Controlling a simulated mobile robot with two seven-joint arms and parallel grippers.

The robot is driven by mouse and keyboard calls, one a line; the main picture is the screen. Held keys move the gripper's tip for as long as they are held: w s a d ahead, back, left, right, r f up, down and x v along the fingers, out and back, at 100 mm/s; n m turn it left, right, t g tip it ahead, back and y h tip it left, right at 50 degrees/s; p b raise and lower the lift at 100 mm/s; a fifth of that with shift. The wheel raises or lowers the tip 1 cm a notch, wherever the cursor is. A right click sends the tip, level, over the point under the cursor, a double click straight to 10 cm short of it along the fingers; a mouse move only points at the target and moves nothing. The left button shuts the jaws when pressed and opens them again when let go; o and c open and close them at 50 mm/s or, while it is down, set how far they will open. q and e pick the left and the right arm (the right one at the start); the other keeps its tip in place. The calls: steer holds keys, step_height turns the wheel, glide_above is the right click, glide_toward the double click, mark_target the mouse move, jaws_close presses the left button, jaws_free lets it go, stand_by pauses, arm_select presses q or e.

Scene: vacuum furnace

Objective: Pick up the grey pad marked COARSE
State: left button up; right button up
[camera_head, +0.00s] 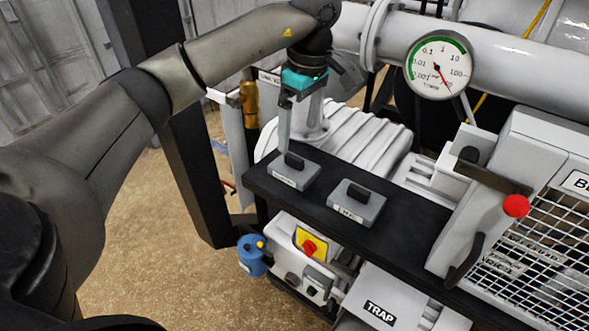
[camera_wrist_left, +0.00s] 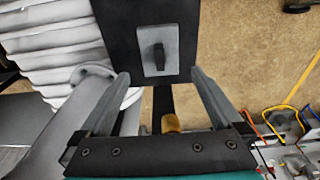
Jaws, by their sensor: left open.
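Two grey pads with black raised grips lie on a black shelf (camera_head: 405,230). The left pad (camera_head: 296,172) and the right pad (camera_head: 357,204) carry small white labels, too small to read for certain, so I cannot tell which says COARSE. My left gripper (camera_head: 286,148) points down at the left pad, its fingers just above or beside the pad's black grip. In the left wrist view, a grey pad (camera_wrist_left: 149,64) with its black grip lies ahead between the tips of my open, empty left gripper (camera_wrist_left: 159,76). My right gripper is not in view.
A pressure gauge (camera_head: 438,66) and a white pipe stand behind. A white ribbed pump housing (camera_head: 366,142) sits behind the shelf. A yellow panel with a red knob (camera_head: 309,245) sits below the shelf.

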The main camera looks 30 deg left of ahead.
mark_target(294, 157)
arm_select(q)
steer(key=f, duration=0.3)
steer(key=shift+a, duration=0.2)
steer(key=f, duration=0.1)
steer(key=f+p, duration=0.1)
steer(key=f, duration=0.1)
steer(key=f+p, duration=0.1)
steer(key=f, duration=0.1)
steer(key=shift+a, duration=0.35)
steer(key=shift+w+f, duration=0.1)
steer(key=shift+f, duration=0.1)
steer(key=c, duration=1.2)
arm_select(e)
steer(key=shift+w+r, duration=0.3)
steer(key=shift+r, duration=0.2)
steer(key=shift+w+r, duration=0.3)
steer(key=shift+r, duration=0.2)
arm_select(q)
steer(key=shift+r, duration=0.1)
steer(key=shift+c, duration=0.2)
